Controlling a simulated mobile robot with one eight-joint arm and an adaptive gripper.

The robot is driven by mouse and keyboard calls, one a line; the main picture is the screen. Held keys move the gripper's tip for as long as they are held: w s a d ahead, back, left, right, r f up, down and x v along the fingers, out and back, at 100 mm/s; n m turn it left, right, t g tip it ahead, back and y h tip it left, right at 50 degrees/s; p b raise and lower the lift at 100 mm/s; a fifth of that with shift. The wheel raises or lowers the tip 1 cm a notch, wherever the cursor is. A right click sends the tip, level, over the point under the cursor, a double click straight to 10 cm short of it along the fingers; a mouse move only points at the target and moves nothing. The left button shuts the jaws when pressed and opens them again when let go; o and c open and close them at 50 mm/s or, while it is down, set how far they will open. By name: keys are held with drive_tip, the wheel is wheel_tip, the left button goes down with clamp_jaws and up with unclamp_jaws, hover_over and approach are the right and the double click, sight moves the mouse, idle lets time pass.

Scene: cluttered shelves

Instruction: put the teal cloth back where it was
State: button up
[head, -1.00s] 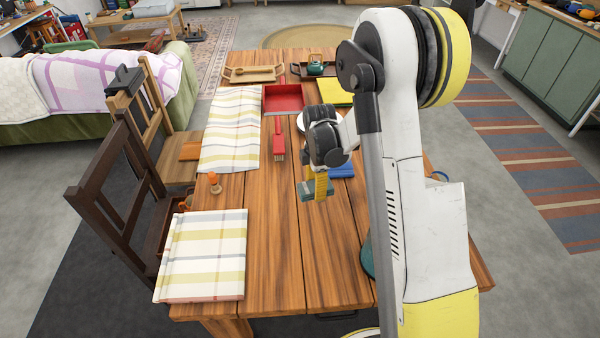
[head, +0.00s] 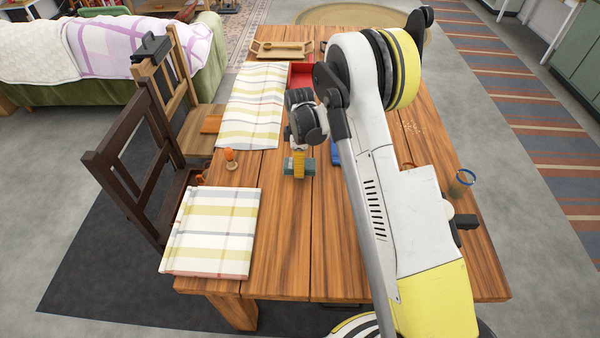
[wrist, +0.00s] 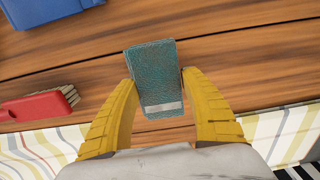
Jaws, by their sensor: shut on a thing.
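The teal cloth (wrist: 153,82) is a small folded block with a pale stripe across its lower end. My gripper (wrist: 158,78) is shut on it, with one yellow finger against each side. In the head view the cloth (head: 308,165) shows beside the yellow fingers of my gripper (head: 297,166), over the middle of the wooden table (head: 280,240). I cannot tell its exact height above the tabletop.
Striped cloths lie at the table's near left (head: 212,232) and farther back (head: 252,110). A small orange-topped object (head: 231,158) stands between them. A red brush (wrist: 35,106) and a blue item (wrist: 40,12) lie nearby. A blue-rimmed glass (head: 462,185) stands at right. The near-middle tabletop is bare.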

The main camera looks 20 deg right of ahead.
drive_tip(key=shift+f+b, duration=0.5)
drive_tip(key=shift+f, duration=1.1)
drive_tip(key=shift+f, duration=0.1)
drive_tip(key=shift+f, duration=0.2)
drive_tip(key=o, duration=1.2)
drive_tip(key=shift+r, duration=0.1)
